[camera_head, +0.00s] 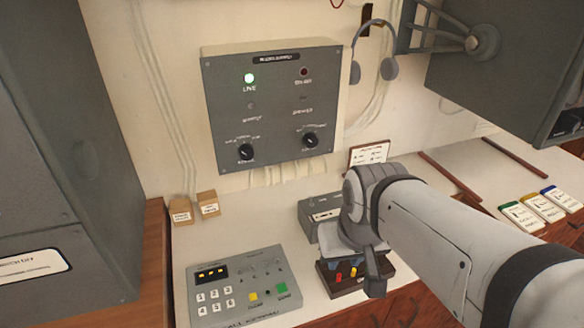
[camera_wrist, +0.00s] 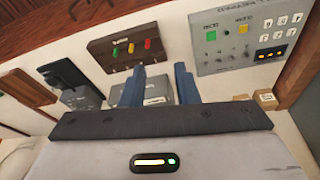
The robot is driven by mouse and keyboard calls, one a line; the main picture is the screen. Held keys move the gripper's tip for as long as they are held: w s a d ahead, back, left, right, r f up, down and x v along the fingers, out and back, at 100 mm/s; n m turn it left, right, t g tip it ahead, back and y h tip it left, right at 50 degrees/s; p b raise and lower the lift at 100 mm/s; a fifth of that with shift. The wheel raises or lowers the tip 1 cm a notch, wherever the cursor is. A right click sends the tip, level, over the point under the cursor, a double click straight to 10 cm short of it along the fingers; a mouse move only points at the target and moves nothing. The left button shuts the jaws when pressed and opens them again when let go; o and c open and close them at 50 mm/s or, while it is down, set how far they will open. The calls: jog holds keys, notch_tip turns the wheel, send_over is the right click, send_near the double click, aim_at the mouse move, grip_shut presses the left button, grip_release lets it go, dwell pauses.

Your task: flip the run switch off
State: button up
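A dark brown box (camera_head: 334,287) with small coloured levers sits on the counter, partly hidden by my gripper (camera_head: 362,265). In the wrist view the box (camera_wrist: 105,46) shows a green, a yellow and a red lever (camera_wrist: 149,44) in a row. I cannot read a "run" label, so I cannot tell which control is the run switch. My gripper also shows in the wrist view (camera_wrist: 160,75), its two blue fingers apart with nothing between them. It hangs near the box; contact with a lever cannot be made out.
A grey keypad panel (camera_head: 232,308) stands left of the box. A grey wall panel (camera_head: 230,110) has a lit green lamp and two knobs. A grey device (camera_head: 312,222) lies behind the box. Small cartons (camera_head: 181,211) stand at the back left; cards (camera_head: 521,216) lie at the right.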

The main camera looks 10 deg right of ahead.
jog(key=w+a+f+t+y+b, duration=0.1)
jog(key=w+a+f+t+b, duration=0.15)
jog(key=w, duration=0.45)
jog(key=w+a+f+t+b, duration=0.2)
jog(key=w+f+t+b, duration=0.2)
jog(key=w, duration=0.4)
jog(key=m+t+h+b, duration=0.2)
jog(key=t+h+b, duration=0.2)
jog(key=b, duration=0.1)
send_near(311, 199)
jog(key=shift+w+d+f, duration=0.2)
jog(key=shift+w+f, duration=0.1)
jog(key=shift+w, duration=0.35)
jog(key=x, duration=0.7)
jog(key=shift+w+b, duration=0.15)
jog(key=shift+b, duration=0.15)
jog(key=shift+c, duration=0.2)
grip_shut()
